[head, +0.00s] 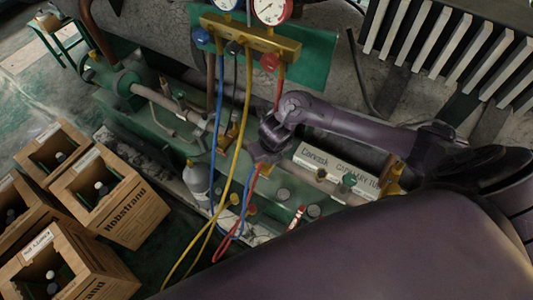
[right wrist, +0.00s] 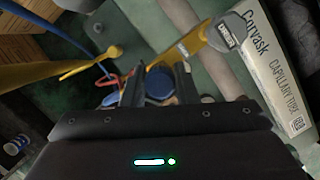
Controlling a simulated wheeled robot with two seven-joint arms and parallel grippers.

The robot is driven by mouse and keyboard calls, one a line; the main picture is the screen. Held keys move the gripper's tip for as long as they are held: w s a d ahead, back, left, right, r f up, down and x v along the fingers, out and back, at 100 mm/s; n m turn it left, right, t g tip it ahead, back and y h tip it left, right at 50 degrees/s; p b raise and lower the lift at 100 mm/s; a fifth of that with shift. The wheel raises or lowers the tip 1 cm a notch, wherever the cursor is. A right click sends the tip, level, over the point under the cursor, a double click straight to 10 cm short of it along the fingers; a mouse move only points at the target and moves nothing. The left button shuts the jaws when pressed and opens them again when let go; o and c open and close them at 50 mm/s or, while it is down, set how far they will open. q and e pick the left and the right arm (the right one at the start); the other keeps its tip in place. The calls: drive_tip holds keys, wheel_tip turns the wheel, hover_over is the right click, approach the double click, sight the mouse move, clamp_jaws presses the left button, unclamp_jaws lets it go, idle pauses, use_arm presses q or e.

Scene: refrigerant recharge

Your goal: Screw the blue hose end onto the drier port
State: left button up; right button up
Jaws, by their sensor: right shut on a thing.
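The blue hose (head: 219,95) hangs from the gauge manifold (head: 250,35), loops low and rises towards my right gripper (head: 264,155). In the right wrist view my right gripper (right wrist: 160,90) is shut on a round blue piece, which looks like the blue hose end (right wrist: 158,83). My left gripper is not in view.
A yellow hose (head: 245,110) and a red hose (head: 225,243) hang close to the gripper. A grey bottle (head: 196,180) stands to its left. A white Corvask capillary tube box (head: 335,172) lies to the right.

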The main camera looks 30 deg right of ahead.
idle(0.4)
drive_tip(key=shift+f+b, duration=0.8)
drive_tip(key=shift+f, duration=0.05)
idle(0.3)
